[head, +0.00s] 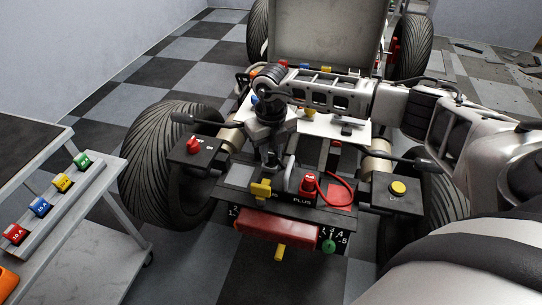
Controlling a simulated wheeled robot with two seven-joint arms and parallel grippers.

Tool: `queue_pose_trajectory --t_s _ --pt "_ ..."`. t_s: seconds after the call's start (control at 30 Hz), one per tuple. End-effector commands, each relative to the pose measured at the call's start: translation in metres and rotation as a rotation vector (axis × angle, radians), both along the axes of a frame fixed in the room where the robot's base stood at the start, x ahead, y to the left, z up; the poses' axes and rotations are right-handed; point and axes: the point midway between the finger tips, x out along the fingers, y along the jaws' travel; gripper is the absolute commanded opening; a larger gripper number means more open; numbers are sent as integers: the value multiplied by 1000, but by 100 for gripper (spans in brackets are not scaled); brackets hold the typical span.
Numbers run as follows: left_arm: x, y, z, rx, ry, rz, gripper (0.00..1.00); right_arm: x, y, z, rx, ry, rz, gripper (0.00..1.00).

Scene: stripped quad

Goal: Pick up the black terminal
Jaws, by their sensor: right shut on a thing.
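My right gripper (270,158) points down over the middle of the quad's front panel, its arm reaching in from the right. Its jaws are shut on a dark thing, which I take to be the black terminal; the jaws and the dark panel make its outline hard to see. I cannot tell whether it is touching the panel. A red terminal (308,184) with a red cable stands just to the right, by the word PLUS. My left gripper is not in view.
A yellow handle (261,190) sits close below the gripper. Side boxes carry a red switch (194,146) and a yellow button (398,187). A red bar (278,226) crosses the front. A trolley (110,200) with coloured fuses stands at the left.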

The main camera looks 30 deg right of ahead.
Motion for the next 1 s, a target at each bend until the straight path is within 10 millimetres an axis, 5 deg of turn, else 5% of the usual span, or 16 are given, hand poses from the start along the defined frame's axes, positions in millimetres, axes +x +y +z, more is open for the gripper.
queue_pose_trajectory --t_s 0.37,0.63,1.0 --pt "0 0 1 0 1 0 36 1 0 32 2 -5 2 0" --pt "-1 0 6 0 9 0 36 -45 21 93 0 -5 6 0" --pt "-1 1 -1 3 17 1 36 -114 54 124 0 -2 3 0"
